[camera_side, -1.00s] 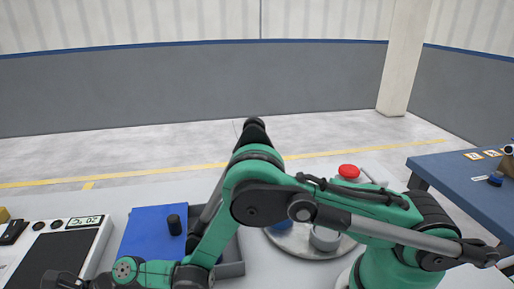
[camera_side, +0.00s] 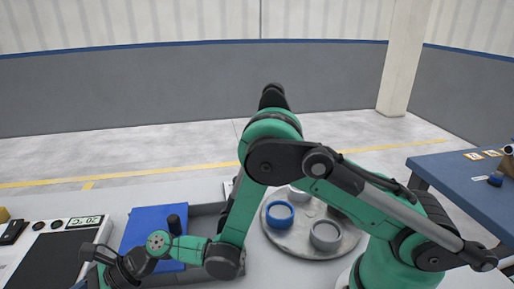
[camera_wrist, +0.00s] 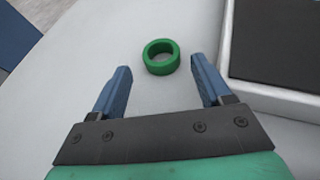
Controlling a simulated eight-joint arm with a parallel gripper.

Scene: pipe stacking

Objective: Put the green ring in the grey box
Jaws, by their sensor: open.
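The green ring (camera_wrist: 161,70) lies flat on the pale table in the wrist view, just ahead of the fingers. My gripper (camera_wrist: 160,64) is open and empty, with one blue finger on either side of the line to the ring. The ring appears apart from both fingers. In the side view, my gripper is low at the left edge, its fingertips hardly visible, and the green ring is not seen there. The grey box (camera_side: 205,210) is behind my arm, partly hidden by it.
A blue board (camera_side: 145,225) with a black knob lies beside the box. A round plate (camera_side: 290,240) holds a blue ring (camera_side: 279,214) and grey rings (camera_side: 325,235). A white-framed device with a dark top (camera_side: 50,262) stands at left; a white-edged dark panel (camera_wrist: 280,45) is right of the green ring.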

